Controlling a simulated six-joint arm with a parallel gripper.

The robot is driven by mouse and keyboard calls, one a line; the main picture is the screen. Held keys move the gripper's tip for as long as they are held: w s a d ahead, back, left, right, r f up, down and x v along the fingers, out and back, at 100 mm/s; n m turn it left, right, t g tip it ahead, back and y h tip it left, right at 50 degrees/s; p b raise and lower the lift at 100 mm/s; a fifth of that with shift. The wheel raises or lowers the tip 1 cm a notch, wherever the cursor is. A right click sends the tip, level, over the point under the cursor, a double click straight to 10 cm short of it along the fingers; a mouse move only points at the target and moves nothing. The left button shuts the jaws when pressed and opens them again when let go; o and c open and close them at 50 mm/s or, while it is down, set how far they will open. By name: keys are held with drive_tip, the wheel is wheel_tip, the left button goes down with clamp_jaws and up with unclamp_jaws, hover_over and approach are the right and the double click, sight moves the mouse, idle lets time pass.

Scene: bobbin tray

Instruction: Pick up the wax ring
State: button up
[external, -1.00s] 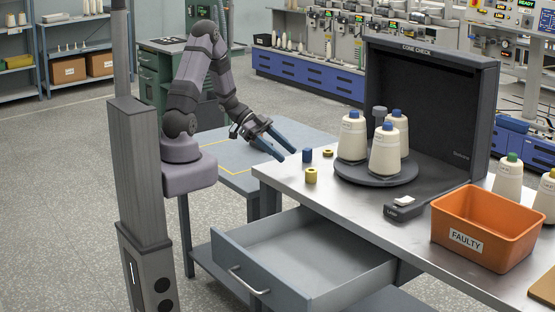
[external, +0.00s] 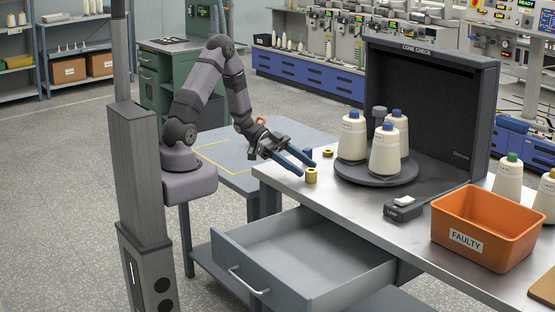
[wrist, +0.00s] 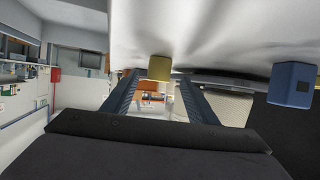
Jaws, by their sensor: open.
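Two small yellow pieces are on the metal table: a short upright cylinder (external: 311,176) with a hole in its top and a flat ring (external: 328,153) a little behind it. The flat one looks most like the wax ring, but I cannot be sure. My gripper (external: 307,169) is open and low over the table's left end, its fingertips beside the yellow cylinder. In the wrist view, where the tabletop is overhead, a yellow piece (wrist: 160,68) shows between and beyond the open fingers (wrist: 159,78). Nothing is held.
A blue block (wrist: 292,85) stands to one side in the wrist view; my fingers mostly hide it outside. A turntable (external: 376,180) with several cones, a small grey device (external: 403,209) and an orange FAULTY bin (external: 487,229) lie to the right. An open drawer (external: 300,262) juts out below.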

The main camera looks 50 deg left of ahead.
sight(311, 172)
drive_tip(key=shift+x, duration=2.2)
drive_tip(key=shift+s, duration=0.1)
drive_tip(key=shift+c, duration=0.7)
drive_tip(key=c, duration=1)
drive_tip(key=shift+r, duration=0.15)
drive_tip(key=shift+r+p, duration=0.65)
drive_tip(key=shift+r, duration=4.2)
